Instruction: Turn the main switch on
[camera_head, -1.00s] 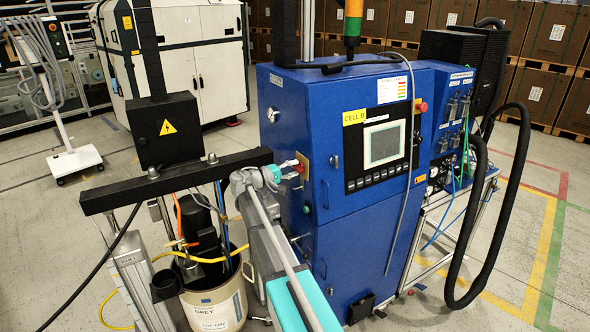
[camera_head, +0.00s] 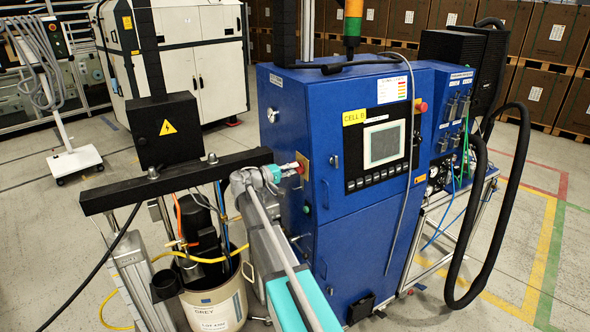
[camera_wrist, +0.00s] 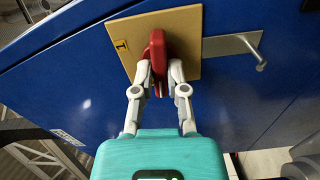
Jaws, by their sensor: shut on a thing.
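The main switch is a red handle (camera_wrist: 157,50) on a tan-yellow plate (camera_wrist: 188,38) on the blue cabinet's left side. In the wrist view the handle stands lengthwise, pointing toward my gripper. My gripper (camera_wrist: 159,80) has its two grey-white fingers closed on the near part of the red handle, one finger on each side. In the head view my gripper (camera_head: 291,168) reaches to the plate (camera_head: 303,165) from the left; the handle is mostly hidden there by the fingers.
The blue cabinet (camera_head: 345,235) carries a screen panel and a red button (camera_head: 421,107). A metal door handle (camera_wrist: 240,44) sits beside the plate. A black beam (camera_head: 175,180) and a drum (camera_head: 215,303) stand left of my arm. A black hose loops at the right.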

